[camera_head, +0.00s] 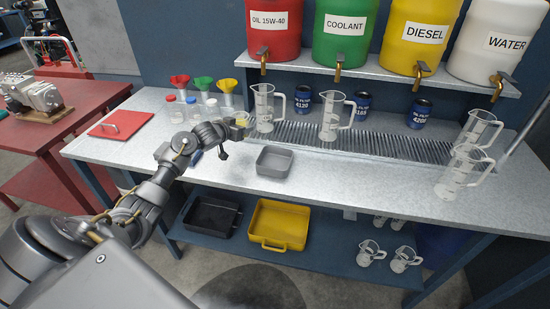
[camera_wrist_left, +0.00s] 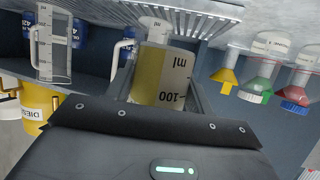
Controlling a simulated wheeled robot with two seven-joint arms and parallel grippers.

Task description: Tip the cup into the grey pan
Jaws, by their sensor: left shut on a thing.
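My left gripper (camera_head: 237,128) is shut on a small clear cup (camera_head: 242,118) above the bench. The wrist view shows the cup (camera_wrist_left: 160,78) close up between the jaws, with yellow liquid and a 100 ml mark. I cannot tell exactly how far it is tilted. The grey pan (camera_head: 274,161) sits on the bench, to the right of and nearer than the cup, and looks empty. The gripper is not over the pan. My right gripper is not in view.
Clear jugs (camera_head: 329,118) stand behind and at the right (camera_head: 459,178). Blue oil filters (camera_head: 420,113) stand by the grate (camera_head: 375,141). Small bottles with funnels (camera_head: 227,96) and a red board (camera_head: 120,124) are at left. The bench around the pan is clear.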

